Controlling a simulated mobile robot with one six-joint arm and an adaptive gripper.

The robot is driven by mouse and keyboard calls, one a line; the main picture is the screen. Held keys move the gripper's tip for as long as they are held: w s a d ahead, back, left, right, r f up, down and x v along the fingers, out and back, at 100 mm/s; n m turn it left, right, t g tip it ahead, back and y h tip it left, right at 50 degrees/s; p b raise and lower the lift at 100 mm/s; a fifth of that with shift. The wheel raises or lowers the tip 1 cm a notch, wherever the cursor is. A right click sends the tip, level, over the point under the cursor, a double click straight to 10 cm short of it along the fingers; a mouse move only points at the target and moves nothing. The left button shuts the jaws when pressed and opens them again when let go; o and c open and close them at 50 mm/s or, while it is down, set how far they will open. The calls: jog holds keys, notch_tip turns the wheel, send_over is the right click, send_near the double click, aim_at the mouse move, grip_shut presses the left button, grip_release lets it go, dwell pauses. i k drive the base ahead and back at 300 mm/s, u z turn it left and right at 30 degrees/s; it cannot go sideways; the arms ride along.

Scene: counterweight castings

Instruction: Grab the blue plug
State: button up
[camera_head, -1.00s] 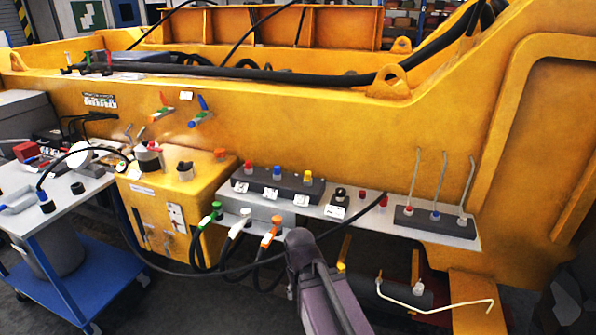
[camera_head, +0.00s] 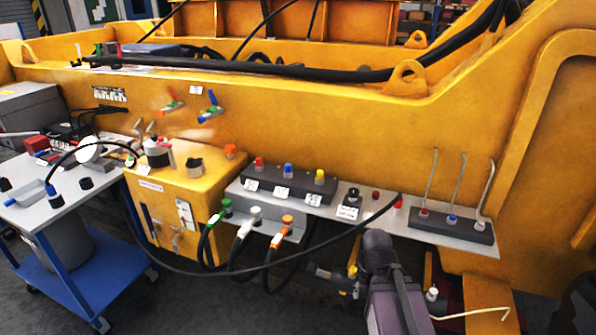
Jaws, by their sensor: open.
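A blue plug (camera_head: 288,171) stands upright in a dark block (camera_head: 262,187) on the grey shelf along the yellow machine. A red plug (camera_head: 259,163) is to its left and a yellow plug (camera_head: 319,177) to its right. White labels are in front of them. Another blue fitting is on the end of a black hose (camera_head: 52,192) on the cart at the left. Nothing touches the plug in the block.
Hoses with green, white and orange ends (camera_head: 280,233) hang below the shelf. A long black hose (camera_head: 330,240) sweeps across the front. Thin upright rods (camera_head: 458,185) stand at the shelf's right. A blue cart (camera_head: 85,270) is at the left. Air above the plugs is clear.

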aim_at(288, 169)
jog(key=u, duration=0.05)
jog(key=i, duration=1)
jog(key=z, duration=0.05)
